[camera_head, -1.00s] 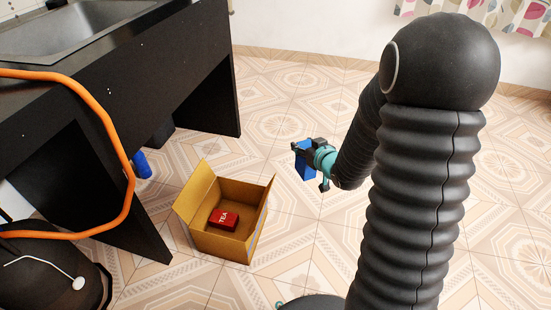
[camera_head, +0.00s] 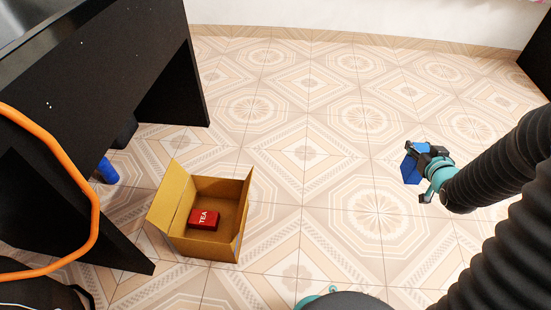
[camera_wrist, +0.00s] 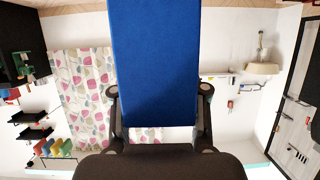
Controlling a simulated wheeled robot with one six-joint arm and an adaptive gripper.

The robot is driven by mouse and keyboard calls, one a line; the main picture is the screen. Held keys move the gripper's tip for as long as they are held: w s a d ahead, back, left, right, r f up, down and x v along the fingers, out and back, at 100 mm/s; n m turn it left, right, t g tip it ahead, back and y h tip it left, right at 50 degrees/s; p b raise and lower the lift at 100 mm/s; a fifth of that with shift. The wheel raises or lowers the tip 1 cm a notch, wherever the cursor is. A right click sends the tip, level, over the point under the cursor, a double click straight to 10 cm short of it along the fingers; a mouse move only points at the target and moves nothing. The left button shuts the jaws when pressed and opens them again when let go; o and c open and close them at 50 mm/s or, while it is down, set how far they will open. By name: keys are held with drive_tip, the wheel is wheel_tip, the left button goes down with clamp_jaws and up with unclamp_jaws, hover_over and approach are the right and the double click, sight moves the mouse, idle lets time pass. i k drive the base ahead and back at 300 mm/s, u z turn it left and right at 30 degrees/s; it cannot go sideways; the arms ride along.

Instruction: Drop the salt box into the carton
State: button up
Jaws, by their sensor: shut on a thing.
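The carton (camera_head: 242,213) is an open cardboard box with raised flaps, on the tiled floor left of centre in the head view. A red tea box (camera_head: 205,218) lies inside it. My gripper (camera_head: 418,160) is at the right of the head view, well apart from the carton. It is shut on a blue box (camera_head: 410,172), which I take for the salt box; no label is readable. In the wrist view the blue box (camera_wrist: 155,65) fills the upper middle, between the two fingers.
A black counter (camera_head: 110,80) with an orange hose (camera_head: 95,190) stands along the left side. A blue cylinder (camera_head: 108,171) is beside the counter. The floor between the carton and my gripper is clear.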

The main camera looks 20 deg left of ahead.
sight(216, 208)
drive_tip(key=u, duration=0.05)
drive_tip(key=k, duration=1.2)
drive_tip(key=u, duration=2.15)
drive_tip(key=i, duration=0.5)
